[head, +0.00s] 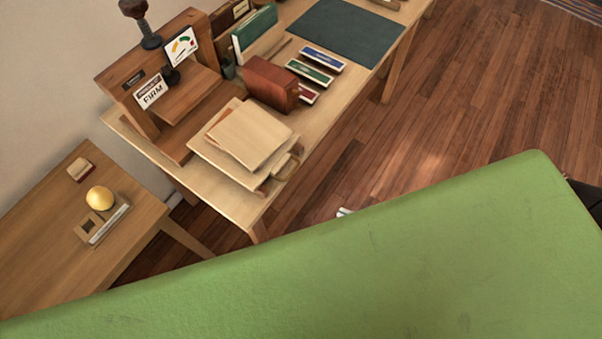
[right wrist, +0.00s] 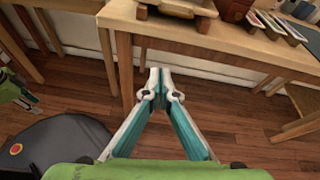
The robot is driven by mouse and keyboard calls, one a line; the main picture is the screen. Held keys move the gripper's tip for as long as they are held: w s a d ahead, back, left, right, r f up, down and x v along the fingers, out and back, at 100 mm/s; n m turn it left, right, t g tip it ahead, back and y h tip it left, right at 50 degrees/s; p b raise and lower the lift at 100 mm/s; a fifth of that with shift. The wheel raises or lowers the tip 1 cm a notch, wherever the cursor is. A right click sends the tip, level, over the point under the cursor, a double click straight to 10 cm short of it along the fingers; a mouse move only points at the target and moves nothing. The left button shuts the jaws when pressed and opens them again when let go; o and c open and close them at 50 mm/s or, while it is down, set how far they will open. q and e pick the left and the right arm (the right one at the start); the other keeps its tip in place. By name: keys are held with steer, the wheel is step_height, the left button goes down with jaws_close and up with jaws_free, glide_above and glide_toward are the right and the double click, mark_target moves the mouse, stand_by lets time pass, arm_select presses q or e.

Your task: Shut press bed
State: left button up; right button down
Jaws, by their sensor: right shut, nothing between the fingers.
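The wooden press (head: 160,70) stands at the back left of the long table, with a dark screw knob, a dial card and a "FIRM" sign. Its bed (head: 205,160) sticks out toward the table's front edge, with pale boards (head: 250,133) stacked on it and a handle (head: 288,163) at its front. The bed's front also shows at the top of the right wrist view (right wrist: 180,8). My right gripper (right wrist: 160,84) is shut and empty, below and in front of the table edge. Only its tip (head: 343,212) shows in the head view. Part of my left gripper (right wrist: 12,88) seems to show at the left edge.
A red-brown box (head: 270,84), several small books (head: 310,70) and a dark mat (head: 342,32) lie right of the press. A side table (head: 60,220) with a yellow ball (head: 100,198) stands at the left. The wooden floor (head: 460,90) at the right is clear.

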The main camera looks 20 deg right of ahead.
mark_target(226, 133)
step_height(226, 133, up, 5)
steer(key=m+t, duration=0.1)
steer(key=r+p+x, duration=0.1)
steer(key=p+x, duration=0.2)
steer(key=x, duration=1.1)
steer(key=shift+w+a+y+p, duration=0.2)
steer(key=shift+w+y+p, duration=0.15)
steer(key=shift+y+p, duration=0.05)
steer(key=r+b+x, duration=0.1)
steer(key=x, duration=0.6)
steer(key=w+r+b+x, duration=0.1)
steer(key=r+x, duration=0.1)
steer(key=x, duration=0.6)
steer(key=r+x, duration=0.1)
steer(key=x, duration=0.7)
steer(key=shift+w+r+b, duration=0.2)
steer(key=shift+r+b, duration=0.15)
steer(key=shift+b, duration=0.05)
steer(key=shift+w+a, duration=0.3)
steer(key=shift+w, duration=0.05)
steer(key=shift+r, duration=0.2)
steer(key=shift+w+r, duration=0.1)
